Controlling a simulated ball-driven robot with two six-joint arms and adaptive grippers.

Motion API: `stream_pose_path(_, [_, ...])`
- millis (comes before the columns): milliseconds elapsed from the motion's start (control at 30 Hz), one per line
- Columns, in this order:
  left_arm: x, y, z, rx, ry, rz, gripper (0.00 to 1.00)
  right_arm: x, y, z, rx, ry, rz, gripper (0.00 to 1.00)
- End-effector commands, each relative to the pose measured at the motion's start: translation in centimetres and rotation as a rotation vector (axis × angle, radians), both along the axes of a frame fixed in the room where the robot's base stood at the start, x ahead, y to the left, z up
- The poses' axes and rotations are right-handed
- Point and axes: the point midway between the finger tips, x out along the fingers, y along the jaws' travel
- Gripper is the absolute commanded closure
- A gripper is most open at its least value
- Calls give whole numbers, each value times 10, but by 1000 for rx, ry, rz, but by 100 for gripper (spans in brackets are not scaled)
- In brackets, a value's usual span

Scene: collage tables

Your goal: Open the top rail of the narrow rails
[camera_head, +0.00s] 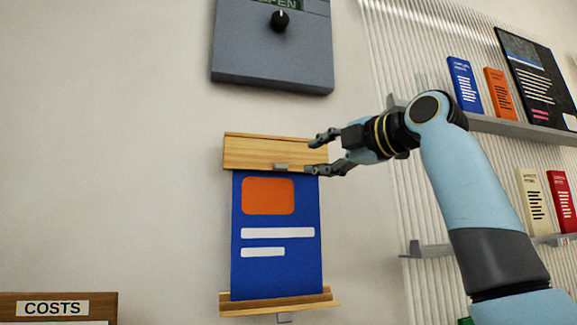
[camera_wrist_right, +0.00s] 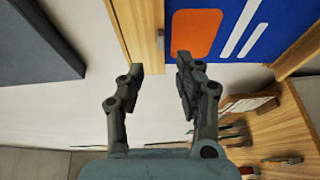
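The top rail (camera_head: 250,151) is a light wooden bar on the wall, across the upper edge of a blue poster (camera_head: 250,233) with an orange block and white stripes. A small grey tab (camera_head: 281,167) sits at its lower edge. My right gripper (camera_head: 316,155) is open, its fingertips at the rail's right end, partly overlapping it in the head view. In the right wrist view the rail (camera_wrist_right: 139,30) and poster (camera_wrist_right: 225,28) lie just beyond the open fingers (camera_wrist_right: 160,68); nothing is held. I cannot tell whether the fingers touch the rail. My left gripper is not in view.
A matching bottom rail (camera_head: 262,305) crosses the poster's lower edge. A grey box (camera_head: 270,52) with a black knob hangs above. Shelves (camera_head: 520,130) with small booklets are at right on a ribbed panel (camera_head: 385,75). A COSTS board (camera_head: 20,307) is at lower left.

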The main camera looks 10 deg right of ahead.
Motion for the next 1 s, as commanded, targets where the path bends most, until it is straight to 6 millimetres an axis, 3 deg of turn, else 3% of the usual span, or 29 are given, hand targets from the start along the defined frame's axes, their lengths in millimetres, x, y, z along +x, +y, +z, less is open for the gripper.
stream_pose_path(300, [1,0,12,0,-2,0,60,52,36,-2,1,6,1,65])
stream_pose_path(500, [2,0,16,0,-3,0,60,73,49,-5,2,5,0,65])
stream_pose_path(867, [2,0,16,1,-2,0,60,79,53,-6,1,3,-1,65])
stream_pose_path(1000, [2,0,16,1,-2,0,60,79,53,-6,1,3,-1,82])
